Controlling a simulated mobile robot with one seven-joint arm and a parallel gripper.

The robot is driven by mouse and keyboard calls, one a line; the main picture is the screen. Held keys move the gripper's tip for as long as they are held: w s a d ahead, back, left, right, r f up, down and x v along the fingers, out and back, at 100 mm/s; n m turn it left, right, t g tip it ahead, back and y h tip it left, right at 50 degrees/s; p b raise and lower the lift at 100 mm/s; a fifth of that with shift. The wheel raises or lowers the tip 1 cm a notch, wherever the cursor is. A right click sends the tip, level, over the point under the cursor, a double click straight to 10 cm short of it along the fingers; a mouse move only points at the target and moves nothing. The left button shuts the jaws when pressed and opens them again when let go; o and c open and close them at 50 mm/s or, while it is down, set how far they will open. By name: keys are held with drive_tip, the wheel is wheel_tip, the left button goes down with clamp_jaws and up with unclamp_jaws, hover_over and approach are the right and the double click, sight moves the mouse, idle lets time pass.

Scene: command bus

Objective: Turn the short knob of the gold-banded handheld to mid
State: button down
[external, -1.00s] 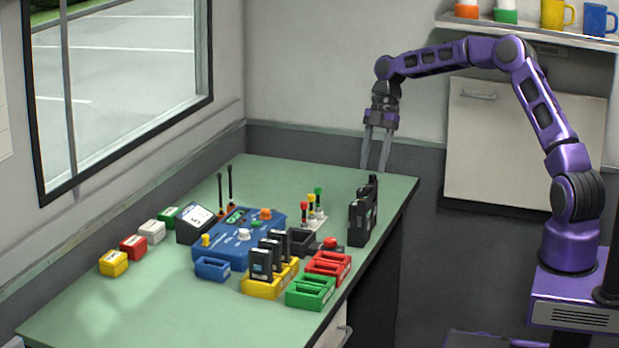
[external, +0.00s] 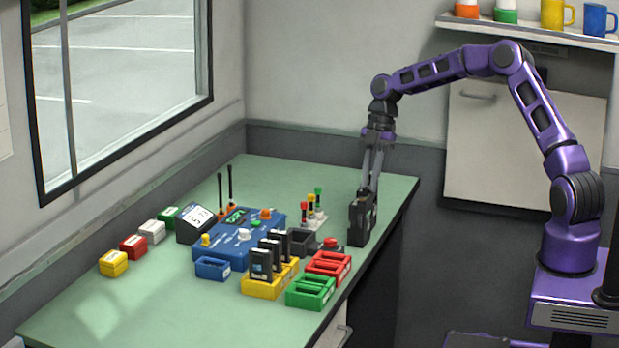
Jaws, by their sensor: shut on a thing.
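My gripper (external: 370,192) points down at the far right edge of the green bench. Its fingers are shut on the black upright unit (external: 358,228) there, at its top. The fingers hide part of that unit, and I cannot tell if it is one piece or several. Two slim black antennas rise from small orange-based handhelds (external: 221,212) at the back left of the blue console. A gold band and a short knob are too small to make out on any handheld.
The blue console (external: 215,250) fills the middle of the bench. Yellow (external: 262,291), red (external: 328,266) and green (external: 310,292) trays stand in front; black units stand in the yellow one. Small coloured blocks line the left. The bench (external: 290,172) is clear at the back.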

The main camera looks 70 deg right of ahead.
drive_tip(key=m+t+b, duration=0.1)
drive_tip(key=m, duration=0.2)
drive_tip(key=shift+s+h, duration=0.15)
drive_tip(key=shift+h, duration=0.15)
drive_tip(key=c, duration=0.8)
unclamp_jaws()
drive_tip(key=shift+c, duration=0.2)
drive_tip(key=p+v, duration=0.1)
drive_tip(key=v, duration=1.6)
drive_tip(key=shift+s+r+p, duration=0.15)
drive_tip(key=shift+s+p, duration=0.05)
drive_tip(key=shift+p, duration=0.15)
